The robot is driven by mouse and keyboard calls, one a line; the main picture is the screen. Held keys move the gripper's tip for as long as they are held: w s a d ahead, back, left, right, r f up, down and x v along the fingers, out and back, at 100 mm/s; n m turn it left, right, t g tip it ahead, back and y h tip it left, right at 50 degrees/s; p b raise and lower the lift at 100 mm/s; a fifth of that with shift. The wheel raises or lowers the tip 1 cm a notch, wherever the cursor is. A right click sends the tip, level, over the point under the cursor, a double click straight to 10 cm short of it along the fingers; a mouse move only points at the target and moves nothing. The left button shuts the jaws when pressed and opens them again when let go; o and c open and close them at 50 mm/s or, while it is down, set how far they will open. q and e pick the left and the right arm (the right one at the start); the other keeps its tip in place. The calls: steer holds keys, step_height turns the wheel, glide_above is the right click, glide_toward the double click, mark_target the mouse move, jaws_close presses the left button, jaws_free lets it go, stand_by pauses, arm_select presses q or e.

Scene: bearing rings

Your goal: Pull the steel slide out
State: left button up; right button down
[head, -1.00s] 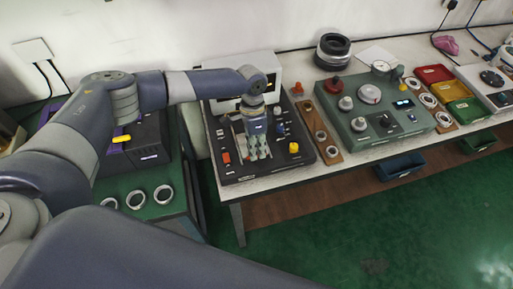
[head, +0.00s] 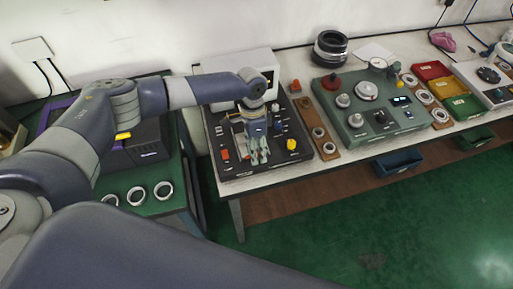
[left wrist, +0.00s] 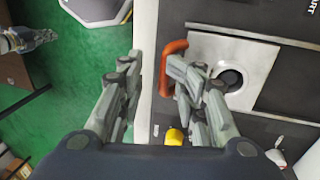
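The steel slide (left wrist: 262,62) is a pale metal plate with a dark round hole, set in the black panel. A red-orange bar handle (left wrist: 171,68) stands at its front edge, seen in the left wrist view. My left gripper (left wrist: 160,82) is open above the panel's front edge. Its right finger overlaps the handle and the plate's edge; its other finger is over the bench's front edge. I cannot tell whether it touches the handle. In the head view the left gripper (head: 259,155) points down over the black panel and hides part of it. A grey gripper-like part (left wrist: 28,40) shows at the left wrist view's far left; its fingers are unclear.
A yellow knob (left wrist: 175,137) is close below the right finger. Several knobs and switches stand on the black panel (head: 238,177), with a white box (head: 208,69) behind. A wooden strip with rings (head: 311,112) and a green control panel (head: 368,127) lie to the right.

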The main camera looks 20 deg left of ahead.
arm_select(q)
steer(key=shift+a, duration=0.1)
steer(key=shift+r, duration=0.2)
steer(key=v, duration=1.1)
steer(key=shift+r, duration=0.25)
steer(key=shift+w, duration=0.1)
